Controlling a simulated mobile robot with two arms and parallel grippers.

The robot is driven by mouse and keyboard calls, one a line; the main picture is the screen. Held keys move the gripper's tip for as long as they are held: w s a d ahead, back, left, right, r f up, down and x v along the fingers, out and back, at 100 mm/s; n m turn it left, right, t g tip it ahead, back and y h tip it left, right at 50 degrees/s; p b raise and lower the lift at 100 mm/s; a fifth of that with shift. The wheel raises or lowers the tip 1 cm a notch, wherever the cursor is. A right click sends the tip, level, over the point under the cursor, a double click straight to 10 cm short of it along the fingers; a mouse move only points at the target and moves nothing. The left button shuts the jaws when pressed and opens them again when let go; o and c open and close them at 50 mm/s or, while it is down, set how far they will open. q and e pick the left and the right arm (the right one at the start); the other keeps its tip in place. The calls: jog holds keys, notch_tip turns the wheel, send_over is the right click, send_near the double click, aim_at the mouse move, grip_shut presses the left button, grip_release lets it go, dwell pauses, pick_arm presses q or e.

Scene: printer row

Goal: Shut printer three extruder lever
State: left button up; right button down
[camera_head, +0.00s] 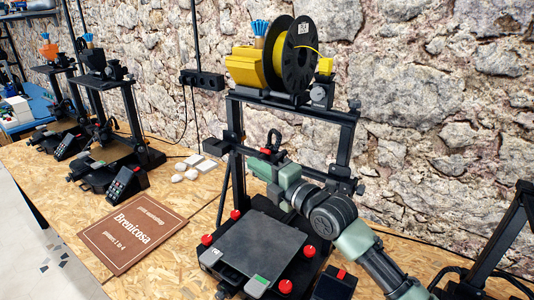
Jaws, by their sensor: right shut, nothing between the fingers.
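The large printer in the middle has a black upright frame (346,135), a black bed (262,245) with red corner knobs, and a yellow-filament spool (298,58) on top. Counted from the left along the row, it is the third. A small black extruder part with a red piece (266,151) shows at the middle of its frame. My right gripper (258,168) is shut and empty, close below and beside this part. Whether they touch, and how the lever stands, I cannot tell; my green and black arm hides part of the area. My left gripper is out of view.
Two printers (100,140) stand on the wooden bench to the left. A brown sign (132,225) and several small white pieces (193,168) lie between. A dark frame (505,235) rises at the right edge. A stone wall (430,80) closes the back.

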aim_at(267, 153)
jog(key=w+d, duration=0.2)
jog(key=shift+w+d+r, duration=0.2)
jog(key=shift+w+d, duration=0.15)
jog(key=shift+w, duration=0.05)
